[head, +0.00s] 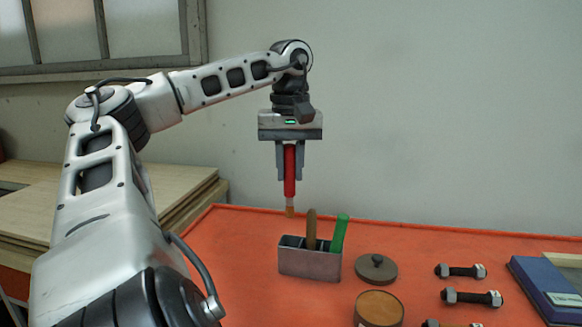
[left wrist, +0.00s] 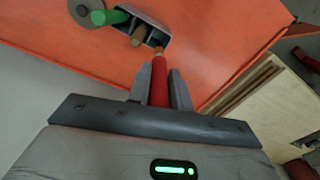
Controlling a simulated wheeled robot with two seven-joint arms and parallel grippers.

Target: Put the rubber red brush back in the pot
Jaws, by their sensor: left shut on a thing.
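The red brush (head: 290,172) hangs upright, its tan tip pointing down, in my left gripper (head: 290,178). The gripper is shut on its red handle. In the head view the tip is above the left end of the grey pot (head: 310,265), apart from it. The pot is a rectangular box on the orange table; its left part looks empty. A brown handle (head: 311,230) and a green handle (head: 340,233) stand in its middle and right. The left wrist view also shows the red brush (left wrist: 159,88) and the pot (left wrist: 158,38). My right gripper is in neither view.
Right of the pot on the orange table (head: 220,290) are a round dark lid (head: 376,268), a round tin (head: 379,309), several bolts (head: 472,297) and a blue box (head: 550,290). Wooden boards (head: 170,210) lie at the left. A plain wall is behind.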

